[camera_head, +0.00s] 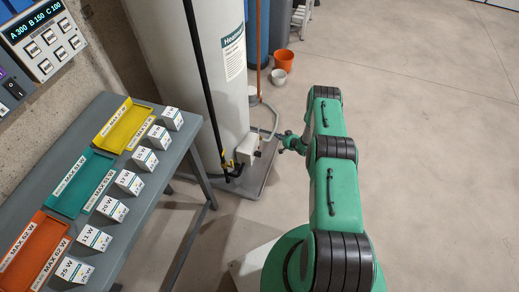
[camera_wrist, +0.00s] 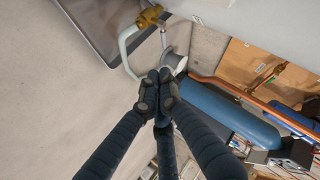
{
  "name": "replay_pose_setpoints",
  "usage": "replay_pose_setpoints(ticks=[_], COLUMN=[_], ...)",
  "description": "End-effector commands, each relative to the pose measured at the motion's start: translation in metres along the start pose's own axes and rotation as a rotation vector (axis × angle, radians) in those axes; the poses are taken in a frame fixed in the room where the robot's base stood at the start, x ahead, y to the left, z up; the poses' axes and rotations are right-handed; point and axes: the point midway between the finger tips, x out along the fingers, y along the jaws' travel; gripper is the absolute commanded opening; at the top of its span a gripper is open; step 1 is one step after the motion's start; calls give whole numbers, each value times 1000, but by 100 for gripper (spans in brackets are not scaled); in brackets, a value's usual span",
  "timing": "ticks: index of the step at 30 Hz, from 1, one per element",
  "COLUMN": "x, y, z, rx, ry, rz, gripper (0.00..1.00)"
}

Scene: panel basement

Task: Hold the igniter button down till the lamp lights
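The white water heater (camera_head: 205,70) stands at the centre back of the head view, with a small white control box (camera_head: 247,149) low on its side. The igniter button and the lamp cannot be made out in either view. My gripper (camera_head: 278,138) is just right of the control box, apart from it as far as I can tell. In the wrist view my gripper (camera_wrist: 158,88) has its dark fingertips together, with nothing seen between them. A brass fitting (camera_wrist: 149,16) and a pale bent pipe (camera_wrist: 124,45) lie beyond the fingertips; the control box's face does not show there.
A grey table (camera_head: 150,215) at left carries yellow, teal and orange trays and several white labelled blocks. A wall panel (camera_head: 42,38) with a display is at upper left. An orange bucket (camera_head: 284,61) and a white pot (camera_head: 278,76) stand behind. The floor at right is clear.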

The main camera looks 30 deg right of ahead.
Motion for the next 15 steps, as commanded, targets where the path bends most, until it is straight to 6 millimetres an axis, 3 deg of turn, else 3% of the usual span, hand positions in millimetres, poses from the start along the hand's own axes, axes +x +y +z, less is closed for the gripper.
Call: replay_pose_setpoints(ticks=[1, 6, 12, 15], x=[1, 4, 4, 4], y=[5, 14, 20, 22], z=[19, 63, 99, 108], rx=[13, 44, 73, 80], ry=[-2, 5, 10, 13], rz=[-7, -39, -64, -71], gripper=[0, 0, 0, 0])
